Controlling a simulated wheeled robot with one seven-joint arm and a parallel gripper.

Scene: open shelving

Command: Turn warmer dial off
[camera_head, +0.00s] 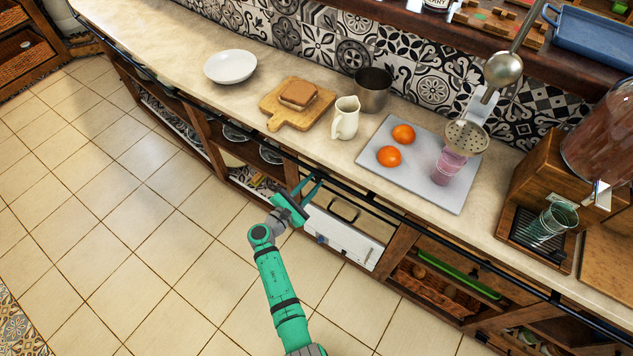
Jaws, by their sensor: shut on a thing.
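The warmer (325,226) is a white, drawer-like unit with a dark handle, set under the counter. My gripper (309,184) is at its upper left corner, just below the counter's edge. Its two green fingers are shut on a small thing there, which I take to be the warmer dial.
A dark rail (372,197) runs along the counter front above the warmer. The counter holds a white plate (231,66), a board with bread (298,94), a cream jug (345,118), a metal pot (373,89) and a grey tray (405,176). The tiled floor (130,220) is clear.

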